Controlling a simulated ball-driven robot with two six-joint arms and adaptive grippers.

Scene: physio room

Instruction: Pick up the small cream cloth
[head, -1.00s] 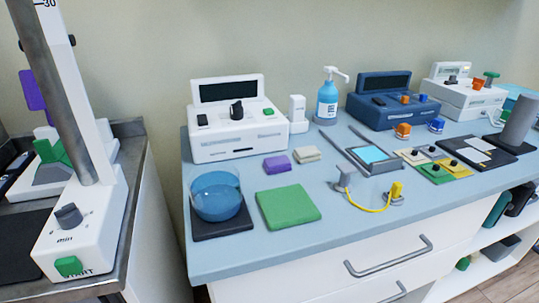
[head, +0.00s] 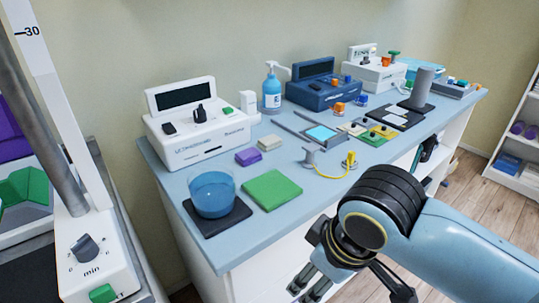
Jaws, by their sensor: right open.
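The small cream cloth (head: 270,142) lies folded on the blue-grey counter top (head: 225,242), just behind and right of a small purple cloth (head: 248,157). It is in plain view with nothing on it. My right gripper (head: 352,288) is at the bottom of the head view, in front of the counter and well short of the cream cloth. Its fingers are spread apart and look empty, partly cut by the frame's bottom edge. My left gripper is not in view.
A green cloth (head: 271,190) and a blue bowl (head: 212,196) on a dark mat (head: 217,221) stand nearer the counter's front. A white device (head: 200,122) stands behind left. A yellow cable (head: 333,176), a tray (head: 318,131) and a pump bottle (head: 271,92) are nearby.

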